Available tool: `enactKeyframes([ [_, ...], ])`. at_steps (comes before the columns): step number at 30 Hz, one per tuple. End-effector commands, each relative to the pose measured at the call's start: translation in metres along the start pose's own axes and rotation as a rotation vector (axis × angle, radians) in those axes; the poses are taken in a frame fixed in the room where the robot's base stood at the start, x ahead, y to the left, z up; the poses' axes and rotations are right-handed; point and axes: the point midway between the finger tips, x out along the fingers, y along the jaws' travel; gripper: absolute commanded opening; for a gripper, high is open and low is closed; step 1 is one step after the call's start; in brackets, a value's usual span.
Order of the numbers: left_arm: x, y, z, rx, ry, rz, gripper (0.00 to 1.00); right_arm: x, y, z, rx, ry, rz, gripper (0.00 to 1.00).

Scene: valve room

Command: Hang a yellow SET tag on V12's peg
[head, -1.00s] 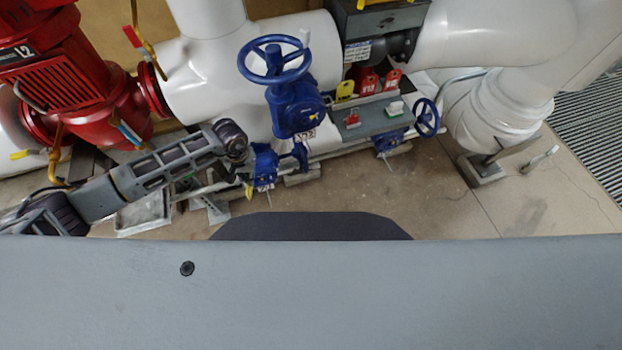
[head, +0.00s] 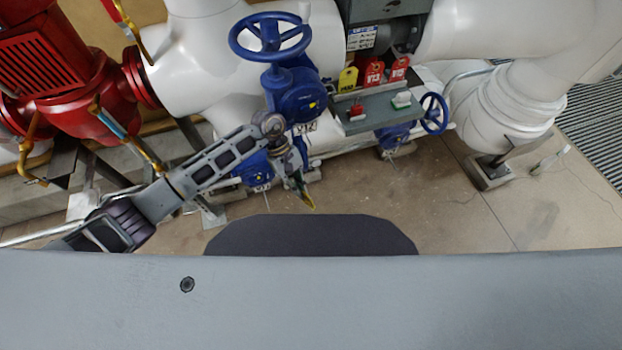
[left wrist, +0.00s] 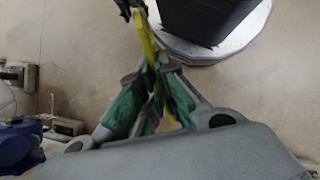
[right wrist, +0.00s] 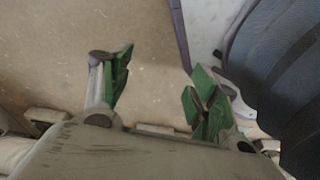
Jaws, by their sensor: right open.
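My left gripper (head: 301,182) is in front of and below the blue V12 valve (head: 295,92), whose small label (head: 305,127) hangs under its body. In the left wrist view the green fingers (left wrist: 155,85) are shut on a yellow tag (left wrist: 148,45), seen nearly edge-on. The tag also shows below the gripper in the head view (head: 308,201). I cannot make out V12's peg. Another yellow tag (head: 347,79) and two red tags (head: 374,72) (head: 399,67) stand at the grey rack. My right gripper (right wrist: 155,85) is open and empty in the right wrist view.
The grey rack (head: 378,112) carries a red and a white-green piece, right of V12. A smaller blue handwheel (head: 434,114) is beside it. A red pump (head: 60,75) and white pipes (head: 205,80) stand behind. The floor (head: 440,205) at front right is clear.

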Motion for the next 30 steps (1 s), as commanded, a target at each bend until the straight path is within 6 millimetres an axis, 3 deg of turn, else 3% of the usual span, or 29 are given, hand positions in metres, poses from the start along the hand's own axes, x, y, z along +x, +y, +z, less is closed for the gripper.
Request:
enactKeyframes([
  [6,0.013,0.018,0.014,-0.171,-0.175,0.129,0.0,-0.008,-0.005,-0.03,0.001,0.018,-0.009,0.61],
  [15,0.016,0.04,0.029,-0.368,-0.406,0.354,0.0,-0.031,-0.011,-0.064,0.0,0.037,-0.021,0.61],
  [30,0.008,0.059,0.03,-0.548,-0.689,0.734,0.0,-0.08,-0.019,-0.102,-0.003,0.069,-0.042,0.61],
])
